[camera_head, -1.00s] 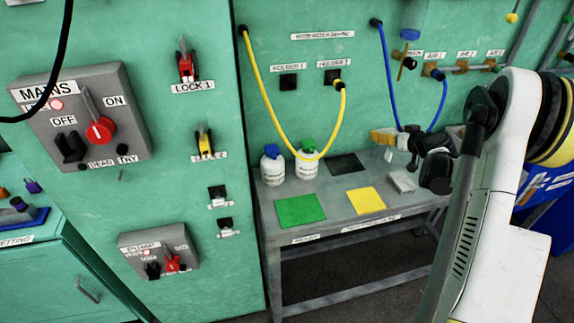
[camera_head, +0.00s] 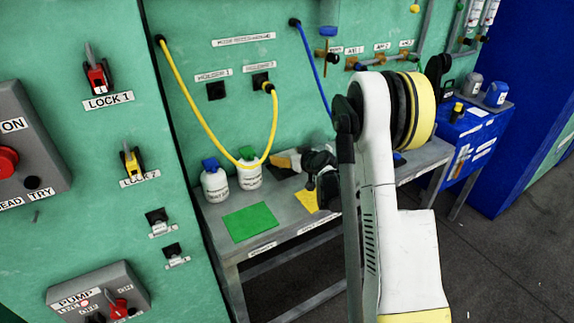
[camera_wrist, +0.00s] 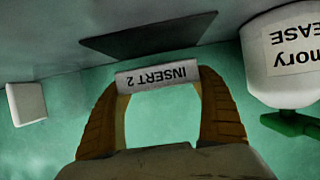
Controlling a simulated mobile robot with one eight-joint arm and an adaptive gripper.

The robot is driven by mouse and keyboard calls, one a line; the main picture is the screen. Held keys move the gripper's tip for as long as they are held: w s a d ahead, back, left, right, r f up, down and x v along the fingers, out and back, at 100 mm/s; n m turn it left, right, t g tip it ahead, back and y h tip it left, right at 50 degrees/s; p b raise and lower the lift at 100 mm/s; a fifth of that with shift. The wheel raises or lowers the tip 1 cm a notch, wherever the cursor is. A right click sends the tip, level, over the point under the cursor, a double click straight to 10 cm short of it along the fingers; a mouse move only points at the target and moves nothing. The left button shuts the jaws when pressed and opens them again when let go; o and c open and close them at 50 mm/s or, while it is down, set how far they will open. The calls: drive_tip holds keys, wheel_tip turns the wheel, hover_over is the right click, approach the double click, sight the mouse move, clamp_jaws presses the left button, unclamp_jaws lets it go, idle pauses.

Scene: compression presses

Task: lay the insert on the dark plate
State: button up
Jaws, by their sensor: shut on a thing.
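My gripper (camera_wrist: 158,90) is shut on the insert (camera_wrist: 158,74), a small pale grey bar marked INSERT 2, held between its two orange-brown fingers. In the wrist view the dark plate (camera_wrist: 150,36) lies on the bench just beyond the insert, which overlaps the plate's near edge in the picture. I cannot tell how high the insert is above it. In the head view my gripper (camera_head: 288,161) is at the back of the bench, and the dark plate there is mostly covered by the arm and fingers. The insert cannot be made out in that view.
A white bottle with a green cap (camera_head: 249,168) stands close left of my gripper; it also shows in the wrist view (camera_wrist: 285,60). A blue-capped bottle (camera_head: 214,182) stands beside it. Green (camera_head: 250,222) and yellow (camera_head: 307,201) plates lie in front. A yellow hose (camera_head: 190,110) hangs behind.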

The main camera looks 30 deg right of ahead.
drive_tip(key=shift+f+b, duration=0.45)
drive_tip(key=shift+f, duration=0.9)
